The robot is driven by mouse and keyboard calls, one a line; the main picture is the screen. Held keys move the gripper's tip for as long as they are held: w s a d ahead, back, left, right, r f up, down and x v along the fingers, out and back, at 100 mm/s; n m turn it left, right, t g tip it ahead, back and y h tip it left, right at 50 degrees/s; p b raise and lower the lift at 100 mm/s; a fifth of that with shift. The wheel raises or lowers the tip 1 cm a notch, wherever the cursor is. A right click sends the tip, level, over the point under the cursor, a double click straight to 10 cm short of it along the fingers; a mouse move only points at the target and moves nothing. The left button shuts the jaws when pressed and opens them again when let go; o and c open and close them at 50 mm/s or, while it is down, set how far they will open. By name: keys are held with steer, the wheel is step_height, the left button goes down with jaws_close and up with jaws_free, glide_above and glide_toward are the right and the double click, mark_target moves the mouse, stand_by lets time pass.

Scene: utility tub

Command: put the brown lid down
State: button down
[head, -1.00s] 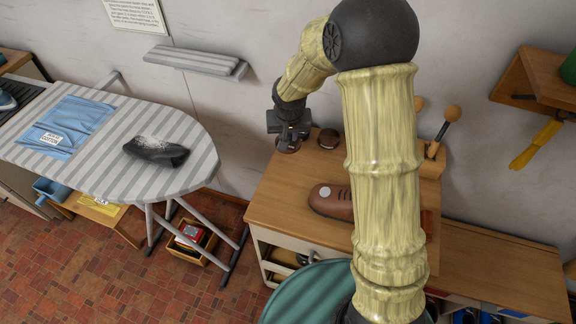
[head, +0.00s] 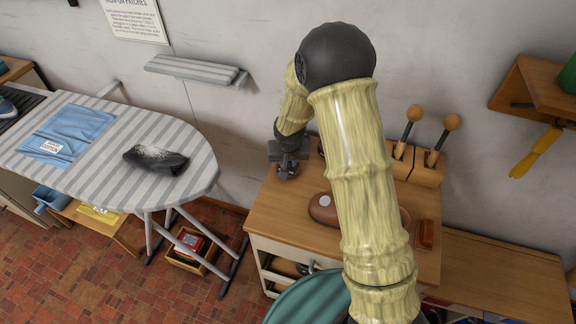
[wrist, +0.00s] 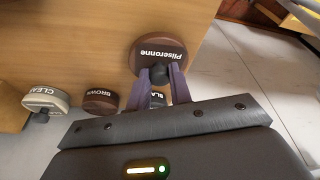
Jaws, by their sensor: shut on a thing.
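The brown lid (wrist: 160,39) is a round dark-brown disc lettered "Pilseronne" with a dark knob in its middle. My gripper (wrist: 160,80) is shut on that knob in the wrist view. The lid is near the wooden top's edge; I cannot tell whether it touches the wood. In the head view my gripper (head: 287,166) is over the left part of the wooden cabinet top (head: 275,212), and the lid is a small dark shape under it. In the wrist view, a brown tin marked "BROWN" (wrist: 101,103) stands beside it. A tin marked "BLA…" (wrist: 157,99) is partly hidden between the fingers.
A pale "CLEAR" container (wrist: 44,98) stands beyond the brown tin. In the head view a brown shoe brush (head: 322,208) lies on the top, partly behind my arm. A wooden block with knobbed handles (head: 418,165) stands at the back. The ironing board (head: 190,135) is left.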

steer(key=shift+f, duration=1.15)
steer(key=shift+f, duration=0.15)
steer(key=c, duration=1.3)
jaws_free()
steer(key=v, duration=1.2)
